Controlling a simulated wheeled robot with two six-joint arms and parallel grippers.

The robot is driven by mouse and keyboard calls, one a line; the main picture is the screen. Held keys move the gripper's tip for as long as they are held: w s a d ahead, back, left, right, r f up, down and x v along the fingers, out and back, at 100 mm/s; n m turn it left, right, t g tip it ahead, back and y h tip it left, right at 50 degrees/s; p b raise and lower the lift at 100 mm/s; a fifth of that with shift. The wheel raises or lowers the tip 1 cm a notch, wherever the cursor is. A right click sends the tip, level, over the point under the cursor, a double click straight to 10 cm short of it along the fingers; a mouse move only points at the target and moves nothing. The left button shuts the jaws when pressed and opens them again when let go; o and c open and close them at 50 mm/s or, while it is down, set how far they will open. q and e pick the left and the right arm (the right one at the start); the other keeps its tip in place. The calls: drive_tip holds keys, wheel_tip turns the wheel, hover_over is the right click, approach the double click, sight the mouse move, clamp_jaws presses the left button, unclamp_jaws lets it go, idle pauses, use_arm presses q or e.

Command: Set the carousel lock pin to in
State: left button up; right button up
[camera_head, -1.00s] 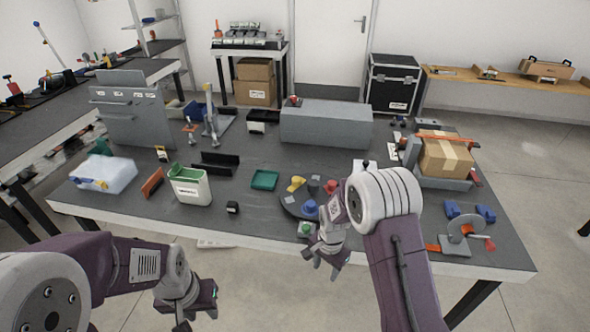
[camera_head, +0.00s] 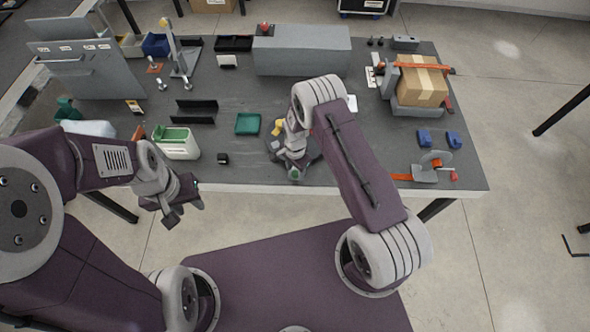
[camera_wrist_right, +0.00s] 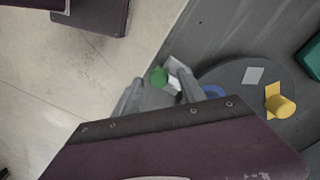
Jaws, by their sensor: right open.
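The carousel is a dark round disc, seen in the right wrist view (camera_wrist_right: 235,78) and mostly hidden behind my right gripper in the head view (camera_head: 272,147). A green knob on a pale mount, apparently the lock pin (camera_wrist_right: 158,77), stands beside its rim near the table's front edge. It also shows in the head view (camera_head: 294,174). My right gripper (camera_wrist_right: 156,84) is open, with a finger on either side of the knob; I cannot tell whether either touches it. My left gripper (camera_head: 186,215) looks open and empty, in front of the table edge.
A yellow piece (camera_wrist_right: 282,106) and a partly hidden blue piece (camera_wrist_right: 213,91) are on the disc. A green tray (camera_head: 248,124), a small black block (camera_head: 223,159) and a white-green bin (camera_head: 178,146) stand left of it. Right of my right arm is an orange-handled device (camera_head: 432,170).

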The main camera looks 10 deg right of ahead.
drive_tip(key=shift+f, duration=0.65)
drive_tip(key=shift+s+f, duration=0.1)
drive_tip(key=shift+f, duration=0.25)
clamp_jaws()
idle(0.7)
